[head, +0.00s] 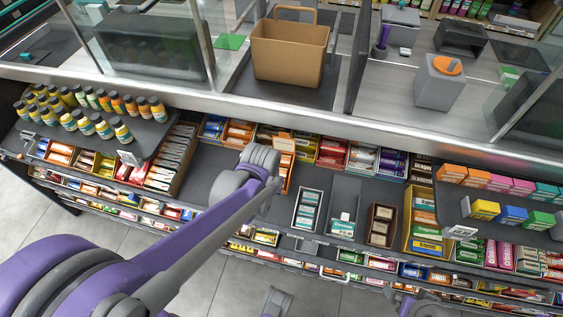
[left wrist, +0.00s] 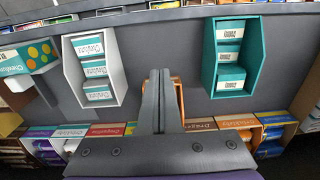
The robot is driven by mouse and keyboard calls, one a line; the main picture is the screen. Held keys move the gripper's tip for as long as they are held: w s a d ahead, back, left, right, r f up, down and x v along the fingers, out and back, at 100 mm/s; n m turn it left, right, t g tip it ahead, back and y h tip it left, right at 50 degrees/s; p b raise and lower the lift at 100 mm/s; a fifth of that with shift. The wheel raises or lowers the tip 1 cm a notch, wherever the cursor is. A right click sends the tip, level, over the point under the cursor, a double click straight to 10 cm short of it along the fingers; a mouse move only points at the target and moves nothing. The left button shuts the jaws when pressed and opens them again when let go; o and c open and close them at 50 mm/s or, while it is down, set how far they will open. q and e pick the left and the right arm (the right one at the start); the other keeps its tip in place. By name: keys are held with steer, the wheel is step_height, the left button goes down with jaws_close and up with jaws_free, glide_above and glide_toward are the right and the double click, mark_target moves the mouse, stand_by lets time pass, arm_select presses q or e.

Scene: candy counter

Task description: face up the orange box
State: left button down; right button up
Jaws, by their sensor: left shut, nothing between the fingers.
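The orange box shows in the head view as an orange edge (head: 288,182), just right of my left wrist and left of a white-edged tray of cartons (head: 308,210). My wrist covers most of it. In the left wrist view only a thin orange strip (left wrist: 179,92) shows behind my fingers, so its contents and exact pose are hidden. My left gripper (left wrist: 160,74) is shut and empty, in front of the orange box; I cannot tell whether it touches it. In the head view its fingers are hidden by the wrist. My right gripper is not clearly in view.
In the left wrist view a teal tray (left wrist: 209,63) and the white tray (left wrist: 70,62) flank the fingers. A brown tray (head: 371,225) stands further right in the head view. Candy boxes line the shelf's back; a raised bottle stand (head: 146,139) is at left.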

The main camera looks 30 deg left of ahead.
step_height(320, 180, up, 5)
steer(key=p, duration=0.4)
steer(key=shift+w, duration=0.15)
stand_by(0.4)
